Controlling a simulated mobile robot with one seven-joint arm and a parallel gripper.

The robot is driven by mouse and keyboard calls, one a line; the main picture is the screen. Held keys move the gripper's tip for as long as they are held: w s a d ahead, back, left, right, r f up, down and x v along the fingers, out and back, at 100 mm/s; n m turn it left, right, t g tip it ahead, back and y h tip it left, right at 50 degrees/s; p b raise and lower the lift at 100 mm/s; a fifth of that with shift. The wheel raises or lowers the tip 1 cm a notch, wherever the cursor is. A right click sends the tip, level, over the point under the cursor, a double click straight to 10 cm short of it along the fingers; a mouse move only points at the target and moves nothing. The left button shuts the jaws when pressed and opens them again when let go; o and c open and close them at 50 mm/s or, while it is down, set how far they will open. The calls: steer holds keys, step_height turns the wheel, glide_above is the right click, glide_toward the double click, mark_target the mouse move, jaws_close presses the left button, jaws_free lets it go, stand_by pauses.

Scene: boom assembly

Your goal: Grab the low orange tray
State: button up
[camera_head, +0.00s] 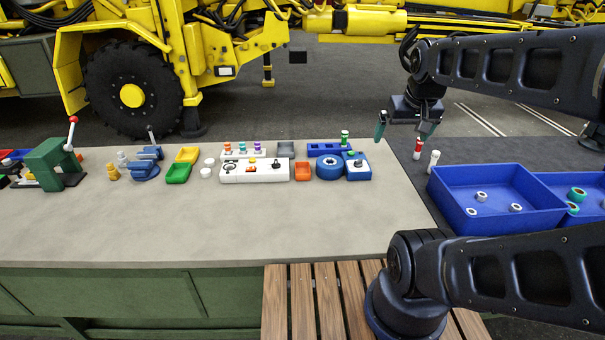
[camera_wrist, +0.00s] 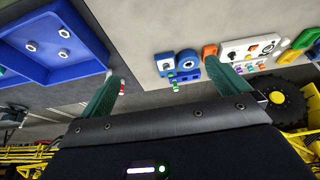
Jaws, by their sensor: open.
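The low orange tray (camera_head: 303,171) is a small open box on the grey workbench, between the white control panel and a round blue part. In the wrist view the orange tray (camera_wrist: 209,51) lies just beyond the tip of the right-hand finger. My gripper (camera_head: 404,132) has two green fingers spread apart with nothing between them. It hangs in the air near the bench's right end, to the right of the tray and apart from it. The wrist view shows both fingers (camera_wrist: 165,72) wide open.
The white control panel (camera_head: 254,176) stands close to the tray's left and the round blue part (camera_head: 329,167) close to its right. A grey tray (camera_head: 286,149) is behind. A large blue bin (camera_head: 490,216) stands at the right. The front of the workbench (camera_head: 220,230) is clear.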

steer(key=w+a+n+g, duration=0.1)
steer(key=w+a+n, duration=0.3)
steer(key=w, duration=0.9)
steer(key=n+g, duration=0.4)
steer(key=n, duration=1)
glide_above(302, 168)
steer(key=s, duration=0.5)
step_height(302, 168, down, 27)
steer(key=f, duration=1)
steer(key=shift+w+f, duration=0.1)
steer(key=shift+w, duration=0.15)
steer(key=c, duration=0.7)
